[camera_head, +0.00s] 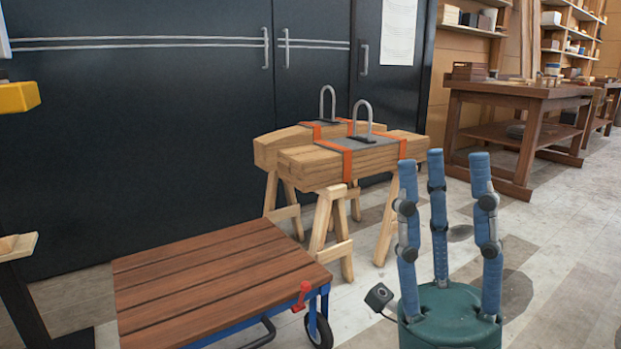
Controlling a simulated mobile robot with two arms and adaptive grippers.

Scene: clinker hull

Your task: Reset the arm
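My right gripper (443,165) stands upright at the lower right of the head view. It has a teal palm and three blue segmented fingers pointing up. The fingers are spread apart with nothing between them, so it is open and empty. A small dark box-shaped part on a thin stem sticks out to the left of its palm. The gripper appears in front of the floor, to the right of the wooden-topped cart. Most of my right arm is below the picture edge. My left gripper is not in view.
A slatted wooden cart (215,280) with a red lever (302,297) stands front left. Behind it, timber beams (345,157) with metal loops rest on sawhorses. Dark cabinets (130,130) line the back. A workbench (525,95) stands at right. Floor around the gripper looks clear.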

